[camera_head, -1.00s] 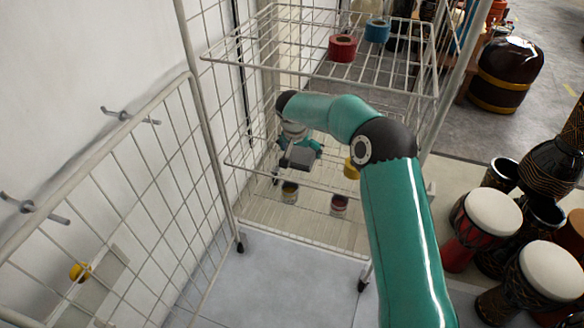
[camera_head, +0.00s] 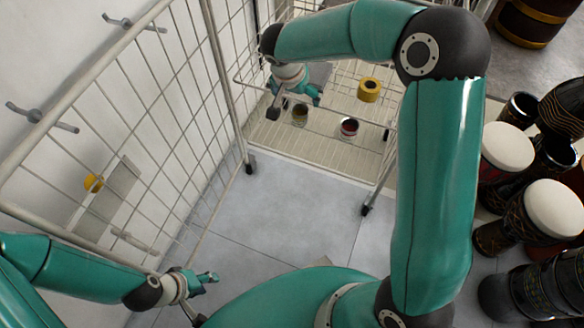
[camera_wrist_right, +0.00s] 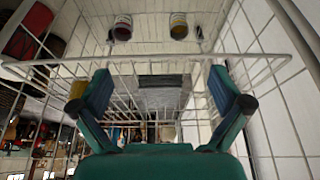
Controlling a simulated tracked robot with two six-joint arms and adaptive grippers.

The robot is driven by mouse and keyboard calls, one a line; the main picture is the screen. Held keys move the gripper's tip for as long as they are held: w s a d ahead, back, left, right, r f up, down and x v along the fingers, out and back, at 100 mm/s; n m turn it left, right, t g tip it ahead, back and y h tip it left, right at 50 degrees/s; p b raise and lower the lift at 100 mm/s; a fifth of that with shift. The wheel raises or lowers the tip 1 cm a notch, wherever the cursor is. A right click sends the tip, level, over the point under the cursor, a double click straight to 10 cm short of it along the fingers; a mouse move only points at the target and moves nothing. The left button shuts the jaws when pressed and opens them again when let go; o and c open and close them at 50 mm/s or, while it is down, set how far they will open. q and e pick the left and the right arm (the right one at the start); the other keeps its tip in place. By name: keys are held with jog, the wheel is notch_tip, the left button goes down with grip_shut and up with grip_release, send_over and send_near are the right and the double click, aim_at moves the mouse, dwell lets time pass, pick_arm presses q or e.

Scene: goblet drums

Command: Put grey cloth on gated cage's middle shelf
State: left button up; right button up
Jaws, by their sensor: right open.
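The gated cage (camera_head: 224,85) is white wire, with its gate (camera_head: 110,130) swung open at the left. Its middle shelf (camera_head: 330,112) is partly hidden by my right arm. My right gripper (camera_head: 290,103) is inside the cage at that shelf, with its fingers apart. The right wrist view shows these open fingers (camera_wrist_right: 162,108) with nothing clearly held between them. A flat grey patch (camera_head: 319,72) shows just behind the gripper; I cannot tell for sure whether it is the grey cloth. My left gripper (camera_head: 205,281) is low at the left, outside the cage; its jaw opening is unclear.
Two open cans (camera_head: 349,127) (camera_head: 300,114) stand low in the cage. Several drums (camera_head: 553,208) crowd the right side. The grey floor (camera_head: 290,205) before the cage is clear.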

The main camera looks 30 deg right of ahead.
jog(key=s+a+f+n+g+y, duration=0.1)
jog(key=s+a+f+n+y, duration=0.25)
jog(key=s+a+f, duration=0.65)
jog(key=s+a+f+n+g+y, duration=0.1)
jog(key=s+a+f+n+y, duration=0.4)
jog(key=s+f, duration=0.55)
jog(key=s+f+h, duration=0.1)
jog(key=s+f, duration=0.3)
jog(key=s, duration=0.1)
jog(key=shift+f+m, duration=0.25)
jog(key=shift+m, duration=0.1)
jog(key=shift+d, duration=0.1)
pick_arm(q)
jog(key=shift+s, duration=0.1)
